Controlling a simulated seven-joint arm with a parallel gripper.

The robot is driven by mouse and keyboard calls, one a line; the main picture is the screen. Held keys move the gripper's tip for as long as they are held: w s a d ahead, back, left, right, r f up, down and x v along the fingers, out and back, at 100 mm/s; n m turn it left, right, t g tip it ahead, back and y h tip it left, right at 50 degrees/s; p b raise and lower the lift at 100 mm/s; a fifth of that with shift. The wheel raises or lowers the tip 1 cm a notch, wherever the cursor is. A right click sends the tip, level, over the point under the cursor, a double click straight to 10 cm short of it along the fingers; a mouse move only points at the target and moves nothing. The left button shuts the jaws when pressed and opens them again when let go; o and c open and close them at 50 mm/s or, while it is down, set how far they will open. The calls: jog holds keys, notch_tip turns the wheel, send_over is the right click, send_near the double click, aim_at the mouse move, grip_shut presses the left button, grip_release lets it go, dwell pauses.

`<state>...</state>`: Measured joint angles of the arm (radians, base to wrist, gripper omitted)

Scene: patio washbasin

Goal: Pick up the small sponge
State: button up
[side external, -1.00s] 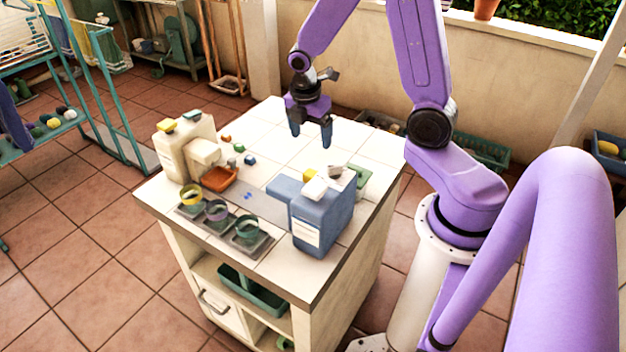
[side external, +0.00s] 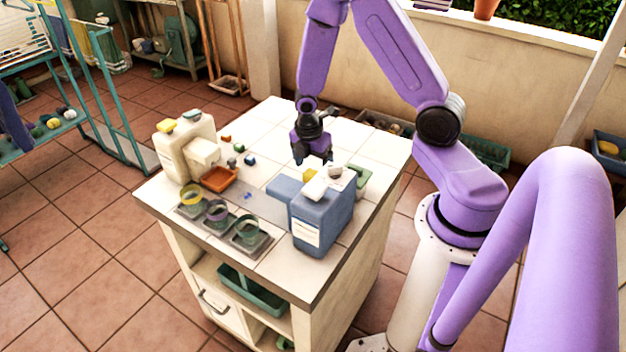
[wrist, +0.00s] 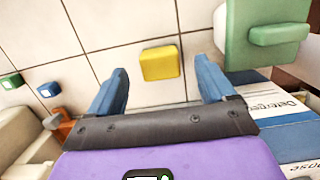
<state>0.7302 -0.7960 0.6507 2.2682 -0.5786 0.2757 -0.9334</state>
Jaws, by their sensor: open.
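A small yellow block that looks like the sponge (wrist: 160,63) lies on the white tiled top, and it also shows in the side view (side external: 309,175) behind the blue detergent box. In the wrist view it is between and beyond my two blue fingertips, with a gap on each side. My gripper (side external: 313,159) is open and empty, pointing down above and behind the sponge. How high the fingertips are over the tiles is hard to tell.
The blue detergent box (side external: 322,220) and a green box (wrist: 265,30) stand close to the sponge. Several small coloured blocks, an orange tray (side external: 219,180), a cream dispenser (side external: 184,150) and a rack of cups (side external: 220,232) are to the left. Tiles behind are clear.

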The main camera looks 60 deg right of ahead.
aim_at(313, 173)
jog(key=shift+f, duration=2.2)
jog(key=c, duration=1)
